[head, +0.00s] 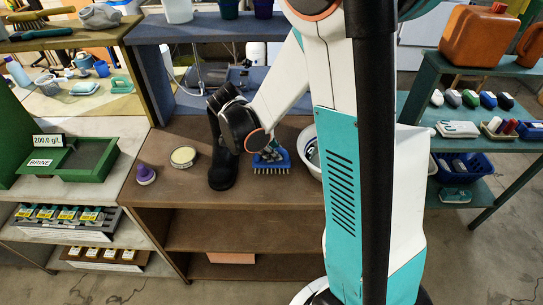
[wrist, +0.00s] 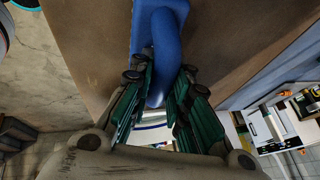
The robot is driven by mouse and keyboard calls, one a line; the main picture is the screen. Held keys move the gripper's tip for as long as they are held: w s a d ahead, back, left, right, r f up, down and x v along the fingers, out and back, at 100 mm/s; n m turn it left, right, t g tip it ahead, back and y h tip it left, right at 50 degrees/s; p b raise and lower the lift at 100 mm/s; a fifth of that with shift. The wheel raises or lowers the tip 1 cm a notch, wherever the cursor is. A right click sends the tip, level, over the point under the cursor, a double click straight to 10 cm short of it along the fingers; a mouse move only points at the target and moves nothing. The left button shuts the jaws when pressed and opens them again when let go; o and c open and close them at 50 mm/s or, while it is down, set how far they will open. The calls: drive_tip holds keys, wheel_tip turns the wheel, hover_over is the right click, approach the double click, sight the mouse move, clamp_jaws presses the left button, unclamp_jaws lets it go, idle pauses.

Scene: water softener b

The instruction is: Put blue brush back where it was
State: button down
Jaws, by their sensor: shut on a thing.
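The blue brush (head: 272,162) is at the brown bench top in the head view, its pale bristles facing down near the front edge. I cannot tell whether the bristles touch the bench. In the wrist view the blue brush (wrist: 160,30) runs up between the green-padded fingers of my gripper (wrist: 155,95). My gripper is shut on its handle. In the head view my gripper (head: 268,150) is mostly hidden behind my own arm.
A black boot (head: 222,170) stands just left of the brush, with a yellowish tin (head: 183,156) and a purple item (head: 145,174) farther left. A white bowl (head: 307,150) is close on the right. The bench top (head: 190,188) is bare along its front.

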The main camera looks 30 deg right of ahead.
drive_tip(key=shift+f, duration=0.75)
drive_tip(key=c, duration=1.5)
unclamp_jaws()
drive_tip(key=shift+f, duration=0.1)
drive_tip(key=p+v, duration=0.3)
drive_tip(key=v, duration=0.9)
drive_tip(key=shift+s+a+r+n+t+y, duration=1.2)
drive_tip(key=shift+s+n, duration=1)
drive_tip(key=shift+n, duration=2.05)
drive_tip(key=shift+s+a+r+n+t+y, duration=0.65)
drive_tip(key=shift+s+a+r+n+t, duration=0.95)
drive_tip(key=shift+n, duration=2.6)
drive_tip(key=shift+s+a+r+n+t+y, duration=0.95)
drive_tip(key=shift+s+a+r+n, duration=0.8)
drive_tip(key=shift+s+n, duration=1.8)
drive_tip(key=shift+w+d+r+n, duration=0.2)
drive_tip(key=shift+w+n, duration=0.5)
drive_tip(key=shift+w, duration=0.05)
